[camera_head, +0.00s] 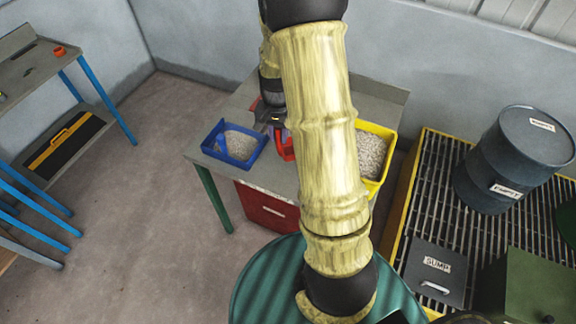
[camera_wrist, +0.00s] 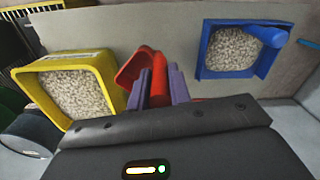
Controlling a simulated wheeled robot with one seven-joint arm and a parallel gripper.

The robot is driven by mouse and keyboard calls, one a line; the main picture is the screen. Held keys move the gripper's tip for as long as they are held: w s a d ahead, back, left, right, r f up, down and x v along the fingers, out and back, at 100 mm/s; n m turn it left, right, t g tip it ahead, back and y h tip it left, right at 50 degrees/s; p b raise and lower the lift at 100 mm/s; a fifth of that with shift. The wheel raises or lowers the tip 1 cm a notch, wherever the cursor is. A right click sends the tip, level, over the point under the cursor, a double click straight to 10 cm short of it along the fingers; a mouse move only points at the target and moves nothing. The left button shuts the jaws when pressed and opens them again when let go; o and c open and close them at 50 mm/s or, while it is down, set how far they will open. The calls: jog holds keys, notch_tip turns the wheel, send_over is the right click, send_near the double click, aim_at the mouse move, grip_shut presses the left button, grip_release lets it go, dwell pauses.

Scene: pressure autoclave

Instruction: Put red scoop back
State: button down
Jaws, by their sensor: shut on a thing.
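The red scoop (camera_wrist: 135,66) is between the two purple fingers of my gripper (camera_wrist: 157,84) in the wrist view. My gripper is shut on its handle, and the scoop's open end points up and to the left in that view. In the head view a red part of the scoop (camera_head: 286,152) shows between the blue and yellow bins, partly hidden by my arm. My gripper (camera_head: 274,122) is over the grey table there. I cannot tell whether the scoop touches the table.
A blue bin (camera_head: 217,158) of pale granules stands left on the table (camera_head: 205,172); a blue scoop (camera_wrist: 274,37) lies at its edge. A yellow bin (camera_head: 387,133) of granules stands right, partly behind my arm. A grated platform with a drum (camera_head: 510,165) is farther right.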

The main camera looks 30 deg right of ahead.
aim_at(279, 146)
jog(key=shift+s+r, duration=0.1)
jog(key=shift+s, duration=0.05)
jog(key=shift+f+p, duration=0.5)
jog(key=shift+f, duration=2.45)
jog(key=shift+f+p, duration=0.35)
jog(key=shift+f, duration=1.75)
jog(key=shift+f, duration=0.15)
jog(key=c, duration=1.3)
grip_release()
